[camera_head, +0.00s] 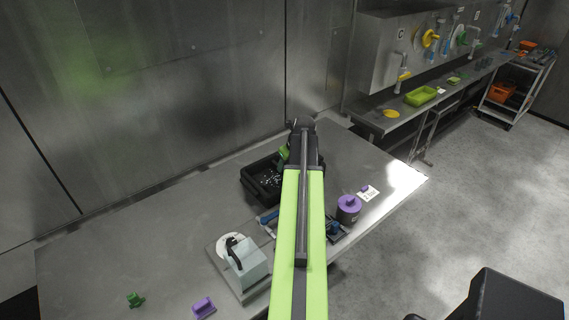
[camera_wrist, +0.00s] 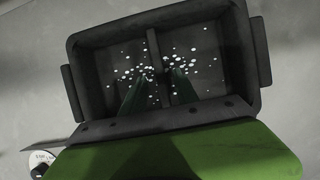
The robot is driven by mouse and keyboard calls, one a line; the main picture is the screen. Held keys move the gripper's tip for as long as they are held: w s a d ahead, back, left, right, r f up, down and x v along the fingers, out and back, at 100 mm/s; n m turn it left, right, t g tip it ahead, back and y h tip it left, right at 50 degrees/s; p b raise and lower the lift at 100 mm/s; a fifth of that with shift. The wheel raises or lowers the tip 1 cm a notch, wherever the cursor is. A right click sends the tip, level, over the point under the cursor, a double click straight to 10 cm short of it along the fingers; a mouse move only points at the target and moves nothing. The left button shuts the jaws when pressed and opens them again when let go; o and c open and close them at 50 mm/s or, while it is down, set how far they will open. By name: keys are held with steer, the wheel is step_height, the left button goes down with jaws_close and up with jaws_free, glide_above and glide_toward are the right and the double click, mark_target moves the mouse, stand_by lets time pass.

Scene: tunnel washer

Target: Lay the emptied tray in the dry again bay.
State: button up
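A black bin (camera_head: 262,181) with side handles stands on the steel table, partly behind my arm in the head view. In the wrist view the black bin (camera_wrist: 92,98) has a divider and many small white bits in both compartments. My gripper (camera_wrist: 158,78) is over it, its two dark fingers apart, one on each side of the divider line. A green piece (camera_head: 283,154) shows at the bin's far edge. I cannot pick out a bay marked dry again.
A grey-white device (camera_head: 243,262) stands at the table's front, with small green (camera_head: 135,299) and purple (camera_head: 203,307) pieces to its left. A purple-lidded canister (camera_head: 348,210) and a white card (camera_head: 368,193) are right of my arm. The table's left part is mostly clear.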

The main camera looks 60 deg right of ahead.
steer(key=p+v, duration=0.5)
steer(key=v, duration=0.3)
steer(key=shift+p, duration=0.35)
steer(key=w+a+n+g+y, duration=0.1)
steer(key=w+a+n, duration=0.45)
steer(key=a, duration=0.35)
steer(key=w+a+f+n, duration=0.1)
steer(key=w+a+n, duration=0.45)
steer(key=a, duration=0.35)
steer(key=w+a+n+g+y, duration=0.1)
steer(key=w+a+n, duration=0.3)
steer(key=a+n, duration=0.4)
steer(key=a+n+g, duration=0.2)
steer(key=a+n, duration=1.8)
steer(key=a, duration=1.1)
steer(key=shift+s+a+f+h, duration=0.3)
steer(key=shift+s+f, duration=0.05)
steer(key=shift+f, duration=0.1)
steer(key=shift+o, duration=0.4)
steer(key=shift+n, duration=0.4)
